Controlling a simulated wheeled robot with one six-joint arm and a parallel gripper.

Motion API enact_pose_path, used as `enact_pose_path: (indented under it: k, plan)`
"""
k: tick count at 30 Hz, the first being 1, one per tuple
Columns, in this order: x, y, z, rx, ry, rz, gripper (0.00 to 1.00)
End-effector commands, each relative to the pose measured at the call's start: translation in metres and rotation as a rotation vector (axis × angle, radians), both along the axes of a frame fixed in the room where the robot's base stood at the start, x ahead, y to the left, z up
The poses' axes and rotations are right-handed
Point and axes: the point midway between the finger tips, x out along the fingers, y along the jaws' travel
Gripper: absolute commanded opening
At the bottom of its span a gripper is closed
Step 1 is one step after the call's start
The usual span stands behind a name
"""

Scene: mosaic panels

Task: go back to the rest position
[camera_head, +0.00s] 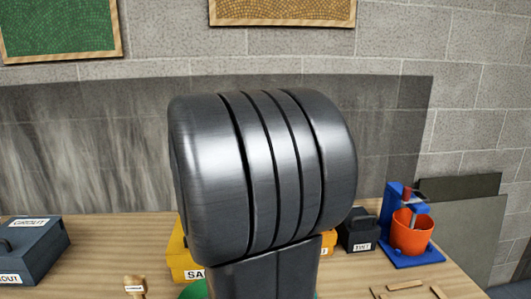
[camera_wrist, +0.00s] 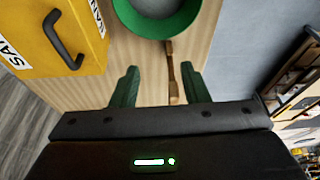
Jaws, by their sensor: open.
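My gripper (camera_wrist: 158,76) shows in the wrist view with its two green fingers spread apart. Nothing is held between them. A thin wooden tool (camera_wrist: 173,72) lies beyond the fingers, closer to the right finger, and does not look gripped. In the head view my own dark arm fills the middle, and my gripper is hidden there.
A yellow box (camera_wrist: 42,62) and a green bowl (camera_wrist: 128,18) are near my gripper. On the table stand a dark grout box (camera_head: 38,255), a small wooden-handled item (camera_head: 134,283), a small black box (camera_head: 353,234) and an orange cup (camera_head: 411,236) on a blue stand.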

Motion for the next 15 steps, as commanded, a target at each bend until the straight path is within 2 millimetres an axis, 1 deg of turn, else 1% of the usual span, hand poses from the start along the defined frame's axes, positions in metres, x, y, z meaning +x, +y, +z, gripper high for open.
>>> enact_pose_path:
  k: [1, 6, 15]
  plan:
    - [0.0, 0.0, -0.009, 0.0, 0.002, 0.001, 0.41]
    - [0.0, 0.0, -0.019, 0.0, 0.002, 0.002, 0.41]
    - [0.0, 0.0, -0.021, 0.0, 0.001, 0.001, 0.41]
